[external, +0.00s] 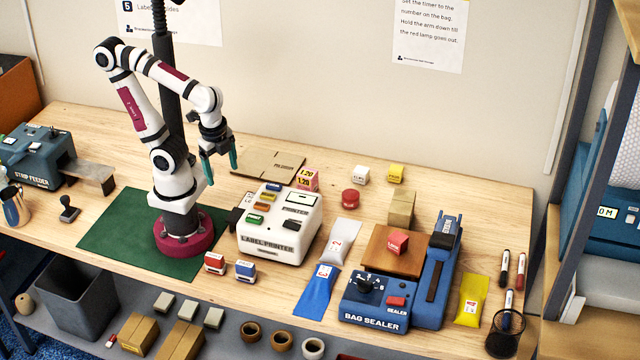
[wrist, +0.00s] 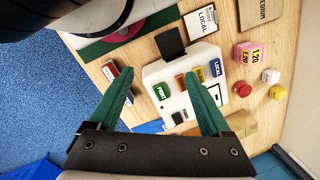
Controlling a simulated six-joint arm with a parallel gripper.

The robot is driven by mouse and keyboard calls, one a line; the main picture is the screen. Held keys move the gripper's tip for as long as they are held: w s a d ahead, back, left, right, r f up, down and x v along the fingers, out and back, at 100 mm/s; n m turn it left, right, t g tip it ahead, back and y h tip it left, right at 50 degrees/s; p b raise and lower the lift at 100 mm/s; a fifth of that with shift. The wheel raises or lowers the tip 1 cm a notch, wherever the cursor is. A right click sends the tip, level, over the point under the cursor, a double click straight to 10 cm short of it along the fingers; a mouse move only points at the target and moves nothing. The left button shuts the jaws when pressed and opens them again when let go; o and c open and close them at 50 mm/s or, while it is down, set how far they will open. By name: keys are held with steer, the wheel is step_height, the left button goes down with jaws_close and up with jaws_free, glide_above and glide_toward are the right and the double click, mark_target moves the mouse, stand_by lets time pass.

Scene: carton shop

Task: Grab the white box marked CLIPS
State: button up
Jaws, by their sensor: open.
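A small white box (external: 360,174) sits on the wooden table toward the back, right of centre. It has dark marking on it that is too small to read, so I cannot confirm CLIPS. It also shows in the wrist view as a small white box (wrist: 270,76) at the right. My gripper (external: 220,164) has teal fingers and hangs above the table, well to the left of the white box. In the wrist view my gripper (wrist: 161,76) is open, with nothing held between its fingers.
A yellow box (external: 396,173), a red round knob-like thing (external: 350,199) and a pink 1.20 box (external: 307,178) stand near the white box. The label printer (external: 275,240) and bag sealer (external: 374,310) are in front. Bare table lies behind the white box.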

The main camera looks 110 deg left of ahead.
steer(key=w+g+h, duration=0.1)
steer(key=w+h, duration=0.3)
steer(key=w, duration=0.2)
steer(key=n+t, duration=0.4)
steer(key=t, duration=1.1)
glide_above(360, 169)
steer(key=s, duration=1.4)
steer(key=shift+y, duration=0.4)
steer(key=f, duration=1.5)
steer(key=shift+w+a+f, duration=0.2)
steer(key=shift+a, duration=0.2)
steer(key=x, duration=1.5)
steer(key=shift+a+f, duration=0.2)
steer(key=shift+a, duration=0.05)
steer(key=shift+w, duration=0.1)
jaws_close()
